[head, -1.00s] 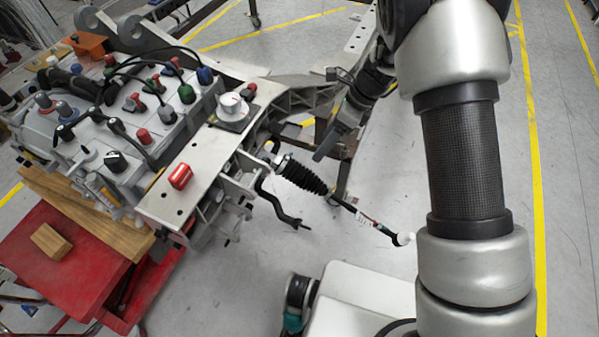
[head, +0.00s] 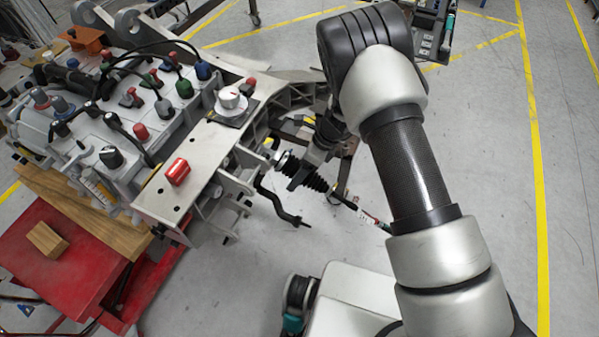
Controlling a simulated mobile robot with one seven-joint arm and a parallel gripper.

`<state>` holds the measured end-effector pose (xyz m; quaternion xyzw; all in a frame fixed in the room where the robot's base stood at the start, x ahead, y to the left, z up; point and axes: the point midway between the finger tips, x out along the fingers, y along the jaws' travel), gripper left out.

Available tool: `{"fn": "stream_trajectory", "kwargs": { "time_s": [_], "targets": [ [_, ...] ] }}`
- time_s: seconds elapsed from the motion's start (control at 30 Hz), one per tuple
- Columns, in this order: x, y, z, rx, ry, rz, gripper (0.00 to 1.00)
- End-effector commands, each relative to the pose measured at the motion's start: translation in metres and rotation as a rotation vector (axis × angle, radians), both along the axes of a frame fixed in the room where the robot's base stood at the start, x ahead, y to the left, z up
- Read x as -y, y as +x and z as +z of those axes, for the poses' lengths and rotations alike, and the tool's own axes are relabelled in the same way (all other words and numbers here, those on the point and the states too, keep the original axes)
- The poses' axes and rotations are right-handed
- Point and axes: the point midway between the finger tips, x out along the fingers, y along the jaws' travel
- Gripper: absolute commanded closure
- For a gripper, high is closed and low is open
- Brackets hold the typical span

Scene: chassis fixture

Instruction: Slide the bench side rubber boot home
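A black ribbed rubber boot (head: 314,181) sits on the rod assembly that slants down and right from the chassis fixture (head: 192,190) in the head view. A pale metal collar shows at its upper left end. My gripper (head: 298,176) is at the boot, with its dark fingers over or beside the ribs near the upper left end. The fingers cover part of the boot, and I cannot tell whether they touch it or how far apart they are. The thin rod (head: 362,210) runs on from the boot, and my arm hides its far end.
A bent black bar (head: 277,204) hangs below the boot. A red knob (head: 177,172) and a white dial (head: 230,98) stand on the fixture plate. A red bench (head: 60,260) with a wooden block (head: 47,240) is at lower left.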

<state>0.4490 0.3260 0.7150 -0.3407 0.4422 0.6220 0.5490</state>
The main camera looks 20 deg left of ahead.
Motion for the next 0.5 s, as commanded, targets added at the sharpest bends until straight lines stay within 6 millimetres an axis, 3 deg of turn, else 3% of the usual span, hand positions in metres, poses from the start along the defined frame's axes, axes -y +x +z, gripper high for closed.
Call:
{"fn": "stream_trajectory", "kwargs": {
  "time_s": [0.27,0.5],
  "targets": [
    [-0.0006,-0.0003,-0.0013,0.000,0.000,0.000,0.31],
    [-0.0005,-0.0003,-0.0011,0.000,0.000,0.000,0.71]
  ]
}}
